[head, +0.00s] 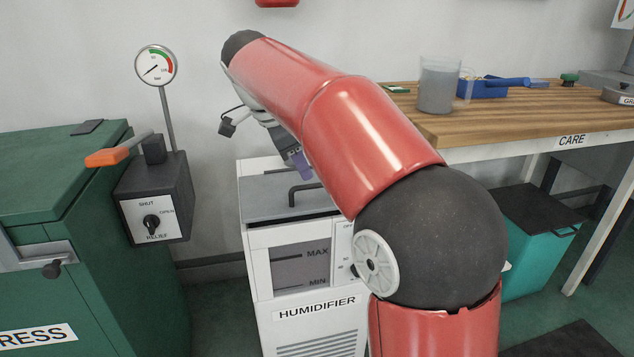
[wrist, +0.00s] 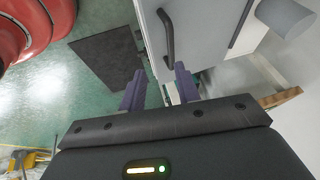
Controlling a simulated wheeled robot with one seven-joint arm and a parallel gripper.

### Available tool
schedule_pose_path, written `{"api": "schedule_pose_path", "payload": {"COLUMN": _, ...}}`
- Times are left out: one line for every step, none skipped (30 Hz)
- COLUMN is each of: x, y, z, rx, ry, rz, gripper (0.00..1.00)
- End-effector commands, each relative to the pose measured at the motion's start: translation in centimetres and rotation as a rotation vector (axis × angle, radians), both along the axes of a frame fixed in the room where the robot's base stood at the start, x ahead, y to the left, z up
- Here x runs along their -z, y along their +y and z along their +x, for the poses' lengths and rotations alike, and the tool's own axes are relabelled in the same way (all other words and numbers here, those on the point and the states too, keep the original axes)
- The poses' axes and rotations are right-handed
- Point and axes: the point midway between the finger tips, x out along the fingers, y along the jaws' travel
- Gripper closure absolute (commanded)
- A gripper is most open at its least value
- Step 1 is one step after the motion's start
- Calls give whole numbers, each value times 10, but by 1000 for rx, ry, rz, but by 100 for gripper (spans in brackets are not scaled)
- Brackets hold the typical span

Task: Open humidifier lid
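The humidifier (head: 315,318) is a white cabinet in the middle of the head view, with a MAX/MIN window in front. Its grey lid (head: 262,195) lies flat and closed on top, with a dark bar handle (head: 291,194). My gripper (head: 302,168) hangs just above the lid, close to the handle; my red arm hides the lid's right part. In the wrist view my gripper (wrist: 160,72) is open, its two purple fingers apart with nothing held. The handle (wrist: 168,35) appears beyond the fingertips, its near end lined up with the gap.
A green press (head: 70,200) and a dark relief box (head: 155,200) with an orange lever stand left. A wooden care table (head: 510,118) at right holds a jug (head: 439,85) and a blue tray (head: 483,88). A teal bin (head: 540,245) stands below it.

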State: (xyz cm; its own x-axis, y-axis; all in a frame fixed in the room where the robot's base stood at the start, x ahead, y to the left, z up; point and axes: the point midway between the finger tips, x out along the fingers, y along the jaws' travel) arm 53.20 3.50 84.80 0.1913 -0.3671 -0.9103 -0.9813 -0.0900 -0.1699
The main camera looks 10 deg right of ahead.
Motion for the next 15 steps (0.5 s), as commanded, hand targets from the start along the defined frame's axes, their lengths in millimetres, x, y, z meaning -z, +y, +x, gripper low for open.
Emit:
{"api": "schedule_pose_path", "payload": {"x": -1, "y": -2, "z": -8, "rx": -39, "ry": 5, "rz": -1, "gripper": 68}}
{"api": "schedule_pose_path", "payload": {"x": 0, "y": -3, "z": -12, "rx": -67, "ry": 12, "rz": -2, "gripper": 68}}
{"api": "schedule_pose_path", "payload": {"x": 0, "y": -4, "z": -18, "rx": -107, "ry": 21, "rz": -2, "gripper": 68}}
{"api": "schedule_pose_path", "payload": {"x": 2, "y": -5, "z": -23, "rx": -138, "ry": 28, "rz": -3, "gripper": 68}}
{"api": "schedule_pose_path", "payload": {"x": 2, "y": -7, "z": -28, "rx": -168, "ry": 34, "rz": -4, "gripper": 68}}
{"api": "schedule_pose_path", "payload": {"x": 3, "y": -8, "z": -33, "rx": -207, "ry": 41, "rz": -4, "gripper": 68}}
{"api": "schedule_pose_path", "payload": {"x": 5, "y": -9, "z": -37, "rx": -233, "ry": 47, "rz": -5, "gripper": 68}}
{"api": "schedule_pose_path", "payload": {"x": 6, "y": -10, "z": -42, "rx": -260, "ry": 52, "rz": -6, "gripper": 68}}
{"api": "schedule_pose_path", "payload": {"x": 7, "y": -11, "z": -48, "rx": -295, "ry": 59, "rz": -8, "gripper": 68}}
{"api": "schedule_pose_path", "payload": {"x": 8, "y": -12, "z": -51, "rx": -319, "ry": 63, "rz": -7, "gripper": 68}}
{"api": "schedule_pose_path", "payload": {"x": 10, "y": -13, "z": -55, "rx": -342, "ry": 67, "rz": -8, "gripper": 68}}
{"api": "schedule_pose_path", "payload": {"x": 11, "y": -14, "z": -59, "rx": -367, "ry": 71, "rz": -9, "gripper": 68}}
{"api": "schedule_pose_path", "payload": {"x": 12, "y": -14, "z": -61, "rx": -383, "ry": 74, "rz": -10, "gripper": 68}}
{"api": "schedule_pose_path", "payload": {"x": 13, "y": -14, "z": -63, "rx": -399, "ry": 76, "rz": -11, "gripper": 68}}
{"api": "schedule_pose_path", "payload": {"x": 13, "y": -15, "z": -66, "rx": -414, "ry": 78, "rz": -11, "gripper": 68}}
